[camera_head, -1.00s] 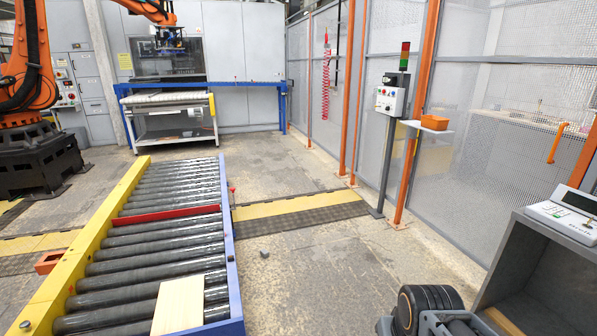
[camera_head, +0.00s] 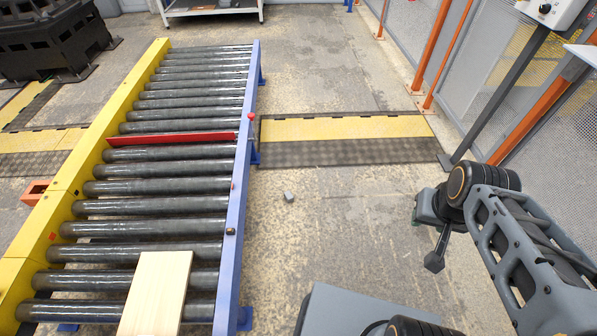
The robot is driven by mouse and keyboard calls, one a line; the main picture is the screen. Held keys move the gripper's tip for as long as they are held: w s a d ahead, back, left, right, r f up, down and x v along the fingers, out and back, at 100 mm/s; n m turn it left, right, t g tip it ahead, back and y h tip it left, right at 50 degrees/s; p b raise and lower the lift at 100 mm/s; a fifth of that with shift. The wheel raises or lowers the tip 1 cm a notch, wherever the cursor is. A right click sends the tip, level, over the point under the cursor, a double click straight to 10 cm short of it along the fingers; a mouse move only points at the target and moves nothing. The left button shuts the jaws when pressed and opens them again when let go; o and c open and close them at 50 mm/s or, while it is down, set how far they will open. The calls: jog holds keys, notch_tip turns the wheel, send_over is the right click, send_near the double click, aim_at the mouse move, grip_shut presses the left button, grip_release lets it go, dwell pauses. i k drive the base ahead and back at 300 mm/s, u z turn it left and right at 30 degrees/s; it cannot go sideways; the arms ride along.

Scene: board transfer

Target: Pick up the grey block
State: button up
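A small grey block (camera_head: 289,197) lies on the concrete floor. It is right of the roller conveyor's blue rail and in front of the dark mat. My arm reaches in from the lower right. My gripper (camera_head: 436,258) seems to be the dark part at its end, above the floor, to the right of the block and well apart from it. I cannot make out its fingers or whether it is open, and I see nothing held in it.
The roller conveyor (camera_head: 235,205) with a wooden board (camera_head: 157,293) on it fills the left. A yellow and dark floor strip (camera_head: 345,138) lies behind the block. Mesh fencing with orange posts (camera_head: 448,52) stands at right. The floor around the block is clear.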

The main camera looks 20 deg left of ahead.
aim_at(289, 195)
jog(key=i, duration=2.6)
jog(key=u, duration=4.9)
